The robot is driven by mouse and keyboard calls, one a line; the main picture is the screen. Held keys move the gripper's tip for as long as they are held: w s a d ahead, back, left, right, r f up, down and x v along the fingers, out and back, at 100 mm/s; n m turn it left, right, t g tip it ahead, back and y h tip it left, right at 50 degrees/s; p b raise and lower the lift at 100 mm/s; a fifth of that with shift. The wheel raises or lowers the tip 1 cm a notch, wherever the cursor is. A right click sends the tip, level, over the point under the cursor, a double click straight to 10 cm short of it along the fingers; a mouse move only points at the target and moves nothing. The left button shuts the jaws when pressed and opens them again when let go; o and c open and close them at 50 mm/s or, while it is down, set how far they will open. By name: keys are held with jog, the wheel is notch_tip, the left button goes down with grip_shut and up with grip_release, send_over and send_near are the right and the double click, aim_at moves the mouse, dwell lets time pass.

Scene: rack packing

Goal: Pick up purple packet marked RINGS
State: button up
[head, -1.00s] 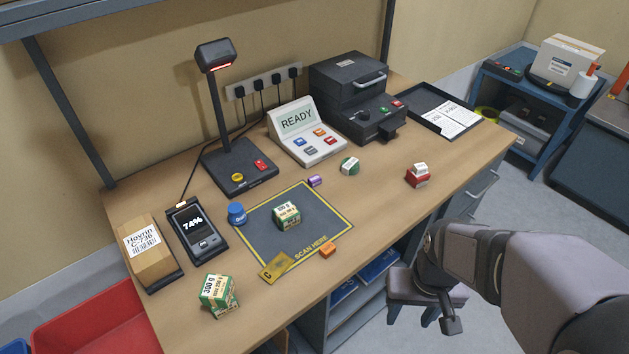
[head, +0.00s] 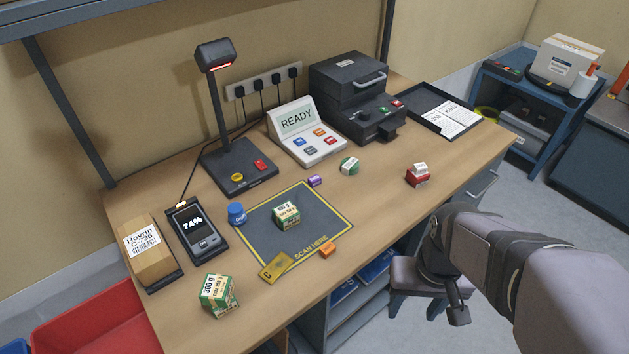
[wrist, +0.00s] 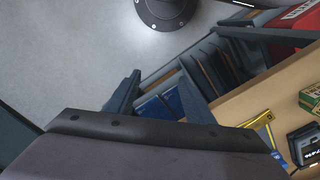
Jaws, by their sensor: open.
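A small purple packet (head: 315,181) lies on the wooden bench at the back edge of the grey scan mat, in the head view. Its marking is too small to read. My gripper (wrist: 159,97) shows in the wrist view with its two dark fingers apart and nothing between them. It is over the floor and shelves in front of the bench, well away from the packet. The packet is not visible in the wrist view.
The yellow-edged scan mat (head: 257,238) holds a green-white box (head: 287,215). A blue tub (head: 237,213), green round item (head: 349,166), red item (head: 418,175) and orange packet (head: 328,250) stand around. A scanner lamp (head: 215,55) rises behind.

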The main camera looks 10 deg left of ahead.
jog(key=w+a+n+t, duration=0.1)
jog(key=w+t, duration=0.2)
jog(key=w, duration=0.6)
jog(key=w+a+n+t+y+b, duration=0.1)
jog(key=w+a+t, duration=0.1)
jog(key=w, duration=0.8)
jog(key=w+a+r+n+t+b, duration=0.1)
jog(key=w+t, duration=0.3)
jog(key=w, duration=0.6)
jog(key=shift+w+a+n+t+y, duration=0.2)
jog(key=shift+w+n+t+y, duration=0.15)
jog(key=shift+n, duration=0.25)
jog(key=w+a+n+y, duration=0.1)
jog(key=w+a+y, duration=0.1)
jog(key=a, duration=0.2)
jog(key=n+y+b, duration=0.1)
jog(key=n+y, duration=0.2)
jog(key=y, duration=0.2)
send_near(314, 178)
notch_tip(314, 178, up, 4)
jog(key=shift+t, duration=0.25)
jog(key=f, duration=0.4)
jog(key=shift+w+a+f, duration=0.15)
jog(key=shift+w, duration=0.15)
jog(key=shift+f, duration=0.35)
jog(key=shift+r+p+x, duration=0.2)
jog(key=shift+p+x, duration=0.85)
jog(key=shift+x, duration=2.7)
jog(key=shift+s+a, duration=0.1)
jog(key=shift+s, duration=0.05)
